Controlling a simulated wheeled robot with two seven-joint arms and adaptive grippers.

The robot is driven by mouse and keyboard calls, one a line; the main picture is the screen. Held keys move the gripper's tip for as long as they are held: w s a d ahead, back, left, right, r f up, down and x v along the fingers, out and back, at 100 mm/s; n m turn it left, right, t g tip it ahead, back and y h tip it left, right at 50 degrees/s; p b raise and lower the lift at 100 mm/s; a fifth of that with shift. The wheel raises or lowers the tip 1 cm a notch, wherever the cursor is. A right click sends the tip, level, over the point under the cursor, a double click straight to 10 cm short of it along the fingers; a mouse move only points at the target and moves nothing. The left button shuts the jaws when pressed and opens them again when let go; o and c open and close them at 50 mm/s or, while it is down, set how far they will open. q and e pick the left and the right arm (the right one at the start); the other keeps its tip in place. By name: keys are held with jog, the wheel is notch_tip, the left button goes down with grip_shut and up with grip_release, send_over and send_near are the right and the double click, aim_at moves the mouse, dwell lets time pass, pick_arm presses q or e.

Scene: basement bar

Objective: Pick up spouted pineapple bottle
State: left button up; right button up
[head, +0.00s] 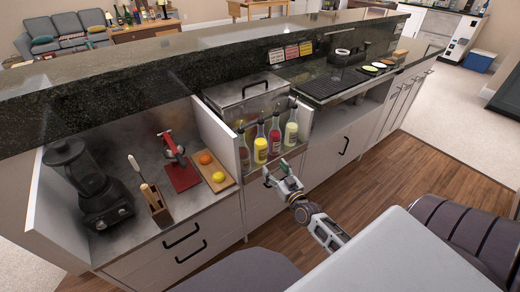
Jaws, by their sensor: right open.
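Several spouted bottles stand upright in a row in the speed rail at the counter's front. From the left they are a dark amber one (243,152), one with a yellow label (260,149), a red one (275,137) and a pale yellow one (291,129). The labels are too small to read, so I cannot tell for sure which is pineapple. My right gripper (276,173) is open and empty, just in front of and below the bottles, apart from them. My left gripper is out of view.
A lidded steel ice bin (247,95) stands behind the bottles. Left of them are a cutting board with fruit (212,170), a red press (180,170) and a black blender (88,185). A raised dark stone bar (120,85) runs behind. Wood floor (385,165) lies open at right.

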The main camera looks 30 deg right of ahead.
aim_at(263, 154)
jog(key=shift+w+d+b, duration=0.15)
jog(key=shift+w+b, duration=0.05)
jog(key=shift+w, duration=1.2)
jog(key=shift+w+d+b, duration=0.1)
jog(key=shift+w+b, duration=0.1)
jog(key=shift+w, duration=1.15)
jog(key=shift+w+d, duration=0.1)
jog(key=shift+w, duration=1.3)
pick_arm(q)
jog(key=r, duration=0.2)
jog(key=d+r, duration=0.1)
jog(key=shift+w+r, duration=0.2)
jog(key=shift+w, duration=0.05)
pick_arm(e)
jog(key=shift+w, duration=0.15)
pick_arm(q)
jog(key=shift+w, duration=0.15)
